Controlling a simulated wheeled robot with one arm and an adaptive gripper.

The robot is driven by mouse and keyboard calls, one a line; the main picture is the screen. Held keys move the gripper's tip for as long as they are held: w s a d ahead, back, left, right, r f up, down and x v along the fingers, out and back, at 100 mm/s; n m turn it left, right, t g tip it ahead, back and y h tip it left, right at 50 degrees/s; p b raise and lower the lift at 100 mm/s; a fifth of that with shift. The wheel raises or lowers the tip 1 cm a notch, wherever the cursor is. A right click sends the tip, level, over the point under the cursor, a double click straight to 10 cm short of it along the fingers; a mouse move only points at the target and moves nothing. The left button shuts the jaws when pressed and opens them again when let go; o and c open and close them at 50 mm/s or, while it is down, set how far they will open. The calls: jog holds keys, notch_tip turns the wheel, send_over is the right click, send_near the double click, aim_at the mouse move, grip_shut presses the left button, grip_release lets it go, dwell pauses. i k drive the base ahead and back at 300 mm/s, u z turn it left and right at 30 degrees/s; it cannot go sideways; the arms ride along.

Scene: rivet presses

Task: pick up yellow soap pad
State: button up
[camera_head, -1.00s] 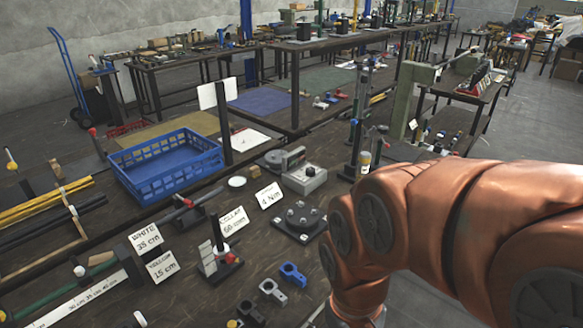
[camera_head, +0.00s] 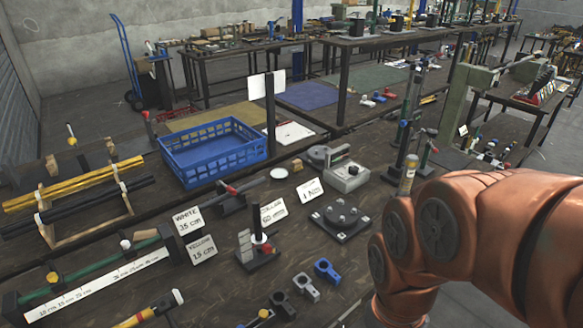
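I cannot make out a yellow soap pad in this view. A small pale round piece (camera_head: 278,173) lies on the near workbench (camera_head: 215,285), right of the blue crate, but it looks whitish. My orange arm fills the lower right and hides part of the bench there. Its end runs out of the bottom of the picture, so my gripper is not in view.
An empty-looking blue crate (camera_head: 213,153) stands at the bench's back. Yellow and black bars (camera_head: 75,190) lie on a wooden rack at left. Label cards (camera_head: 188,220), a grey base with posts (camera_head: 341,218) and blue and grey clamps (camera_head: 327,270) crowd the middle.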

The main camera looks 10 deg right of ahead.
aim_at(296, 165)
jog(key=u, duration=4.15)
jog(key=k, duration=2.1)
jog(key=z, duration=1.35)
jog(key=i, duration=0.5)
jog(key=z, duration=0.1)
